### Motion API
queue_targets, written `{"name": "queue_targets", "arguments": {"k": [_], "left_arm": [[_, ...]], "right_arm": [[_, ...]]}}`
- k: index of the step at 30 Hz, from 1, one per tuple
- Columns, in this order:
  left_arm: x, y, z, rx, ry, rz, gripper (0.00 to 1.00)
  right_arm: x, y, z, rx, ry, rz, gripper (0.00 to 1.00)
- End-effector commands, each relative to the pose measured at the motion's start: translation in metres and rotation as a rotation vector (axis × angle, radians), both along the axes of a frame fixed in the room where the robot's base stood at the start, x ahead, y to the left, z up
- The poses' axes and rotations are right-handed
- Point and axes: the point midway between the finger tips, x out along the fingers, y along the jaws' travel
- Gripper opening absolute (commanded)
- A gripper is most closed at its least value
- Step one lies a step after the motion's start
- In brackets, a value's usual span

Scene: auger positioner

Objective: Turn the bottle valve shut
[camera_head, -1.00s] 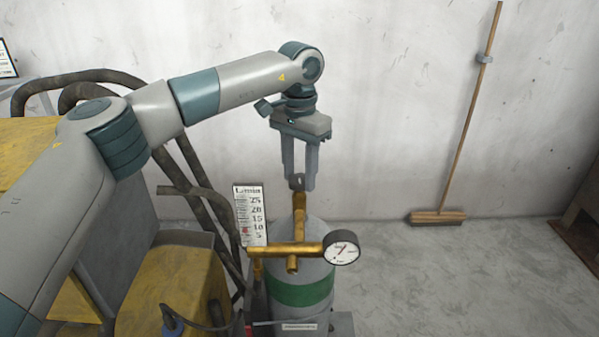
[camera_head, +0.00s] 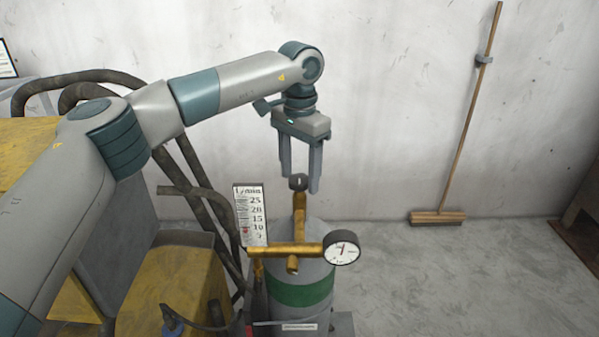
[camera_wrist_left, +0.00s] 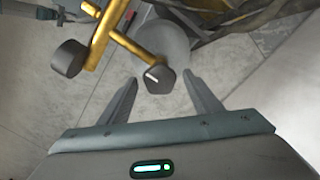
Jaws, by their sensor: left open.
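The bottle valve is a dark, faceted knob (camera_head: 298,184) on top of the brass pipework (camera_head: 299,215) of a grey gas bottle (camera_head: 314,315) with a green band. In the left wrist view the knob (camera_wrist_left: 157,83) carries a short white mark on its top. My left gripper (camera_head: 302,182) points down over the knob with its fingers open. In the left wrist view the fingertips (camera_wrist_left: 161,84) lie to either side of the knob, with gaps visible. Whether they are level with it is hard to tell. My right gripper is not in view.
A round gauge (camera_head: 342,247) sticks out right of the bottle, and a flow scale (camera_head: 250,214) stands left of it. Dark hoses (camera_head: 186,165) and yellow machinery (camera_head: 178,285) crowd the left.

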Motion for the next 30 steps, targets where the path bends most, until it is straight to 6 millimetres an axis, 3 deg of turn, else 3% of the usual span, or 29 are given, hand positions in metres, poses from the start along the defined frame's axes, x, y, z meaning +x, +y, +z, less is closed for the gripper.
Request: {"name": "queue_targets", "arguments": {"k": [11, 19, 25, 27, 30], "left_arm": [[0.001, 0.0, 0.02, 0.0, -0.001, 0.001, 0.58], [0.001, 0.0, 0.068, 0.0, -0.004, 0.001, 0.58], [0.0, -0.001, 0.11, -0.001, -0.004, 0.002, 0.58], [0.0, 0.0, 0.122, -0.001, -0.001, 0.001, 0.58], [0.0, 0.0, 0.128, -0.001, 0.001, 0.0, 0.58]], "right_arm": [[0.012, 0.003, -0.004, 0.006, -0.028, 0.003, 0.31], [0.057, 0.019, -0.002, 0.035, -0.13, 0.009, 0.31], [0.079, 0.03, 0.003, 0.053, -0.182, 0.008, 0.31], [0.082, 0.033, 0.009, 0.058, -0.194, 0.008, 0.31], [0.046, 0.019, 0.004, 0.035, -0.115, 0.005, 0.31]]}}
